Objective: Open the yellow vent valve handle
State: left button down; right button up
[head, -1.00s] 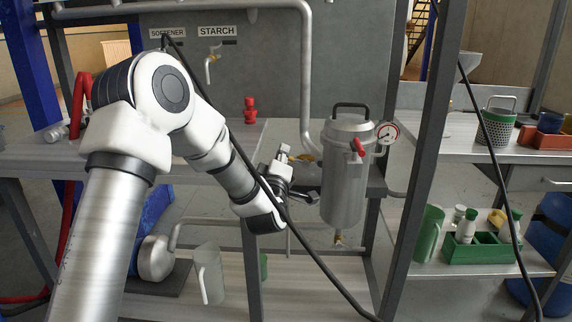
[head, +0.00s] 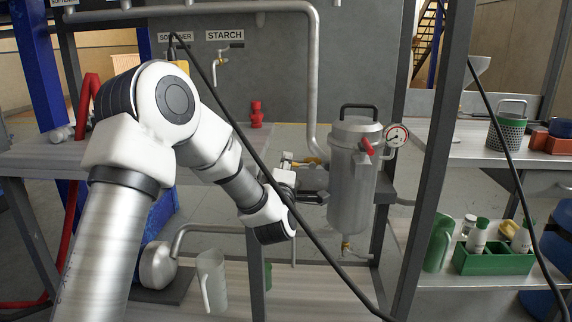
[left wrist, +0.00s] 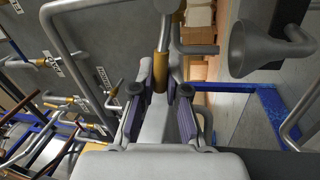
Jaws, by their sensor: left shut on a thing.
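The yellow vent valve handle (left wrist: 161,70) is a yellow sleeve on a grey stem in the left wrist view. My left gripper (left wrist: 161,90) is shut on its near end. My wrist and a black cable partly hide the grip there. My right gripper is out of view.
The vessel has a red lever (head: 367,148) and a pressure gauge (head: 396,135) on its right. A grey post (head: 432,170) stands right of it. A grey pipe (head: 311,80) drops behind the valve. A green crate (head: 492,260) sits on the lower right shelf.

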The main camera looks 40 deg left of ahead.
pick_arm(q)
jog(key=c, duration=1.2)
grip_release()
jog(key=shift+o, duration=0.2)
jog(key=v, duration=1.2)
jog(key=shift+f, duration=0.1)
